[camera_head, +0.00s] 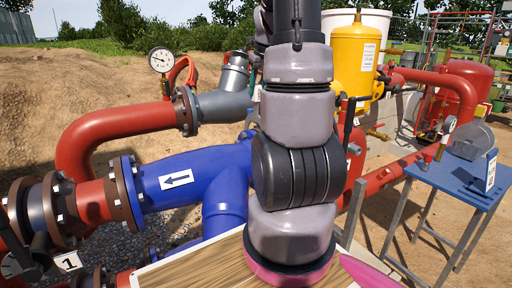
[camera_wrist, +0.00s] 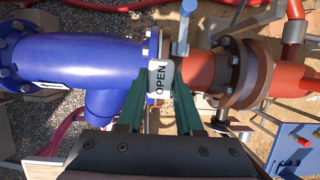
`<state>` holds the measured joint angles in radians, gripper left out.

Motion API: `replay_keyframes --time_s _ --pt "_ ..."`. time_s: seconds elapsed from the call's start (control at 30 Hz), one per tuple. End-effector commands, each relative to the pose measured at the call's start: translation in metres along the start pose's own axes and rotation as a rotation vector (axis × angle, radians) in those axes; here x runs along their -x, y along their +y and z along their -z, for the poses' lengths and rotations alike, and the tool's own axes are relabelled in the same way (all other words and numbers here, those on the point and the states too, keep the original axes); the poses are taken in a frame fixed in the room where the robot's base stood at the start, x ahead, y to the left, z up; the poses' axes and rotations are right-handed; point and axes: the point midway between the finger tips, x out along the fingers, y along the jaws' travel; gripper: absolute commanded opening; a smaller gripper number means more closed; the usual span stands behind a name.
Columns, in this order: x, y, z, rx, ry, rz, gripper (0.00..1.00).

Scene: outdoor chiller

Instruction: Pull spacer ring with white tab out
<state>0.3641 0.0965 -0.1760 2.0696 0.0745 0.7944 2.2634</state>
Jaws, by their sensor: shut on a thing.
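In the wrist view, a white tab (camera_wrist: 160,78) marked "OPEN" stands at the joint between the blue pipe (camera_wrist: 75,60) and a red pipe (camera_wrist: 196,68). The two dark green fingers of my gripper (camera_wrist: 159,88) are on either side of this tab and are shut on it. The ring that the tab belongs to is mostly hidden by the tab and the flange edge, so I cannot tell how far it sits between the flanges. In the head view my arm covers the gripper and the tab.
A grey-blue bar (camera_wrist: 184,28) rises close beside the tab. A brown bolted flange (camera_wrist: 238,72) is to its right. In the head view, a blue table (camera_head: 458,178) stands at right, a yellow vessel (camera_head: 356,60) behind my arm, and a gauge (camera_head: 162,60) at left.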

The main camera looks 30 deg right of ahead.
Motion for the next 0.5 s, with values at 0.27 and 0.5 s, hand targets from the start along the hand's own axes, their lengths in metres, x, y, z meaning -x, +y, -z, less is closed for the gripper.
replay_keyframes --time_s 0.27,0.5 --pt "0.006 0.0 -0.002 0.001 -0.001 0.002 0.0" --pt "0.017 0.0 -0.007 0.001 -0.003 0.001 0.0"
